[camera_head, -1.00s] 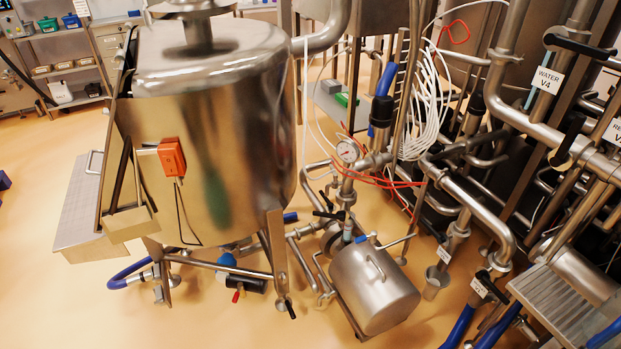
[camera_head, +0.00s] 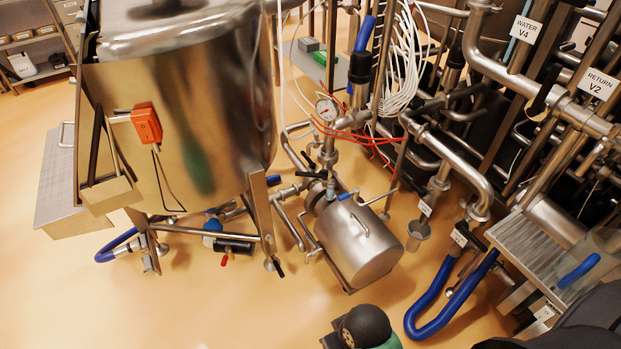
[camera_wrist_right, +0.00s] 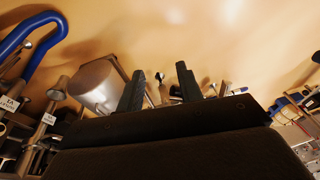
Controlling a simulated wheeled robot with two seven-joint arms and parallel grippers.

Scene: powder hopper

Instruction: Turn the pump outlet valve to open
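The steel pump (camera_head: 358,242) stands on the floor right of the big tank in the head view. A vertical pipe with a round gauge (camera_head: 326,108) rises behind it. A valve with black handle parts (camera_head: 310,174) sits low on this pipework, just above the pump. The handle is small here, so I cannot tell its exact setting. In the right wrist view, my right gripper (camera_wrist_right: 160,70) has two black fingers apart with nothing between them. The pump's steel casing (camera_wrist_right: 97,86) shows beyond them at the left. It is apart from the valve. My left gripper is not in view.
The steel tank (camera_head: 185,110) fills the left. Pipes with the WATER V4 label (camera_head: 524,29) and RETURN V2 label (camera_head: 598,84) crowd the right. A blue hose (camera_head: 432,325) loops low at right. A dark rounded thing with green (camera_head: 366,328) is at the bottom. Floor in front is open.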

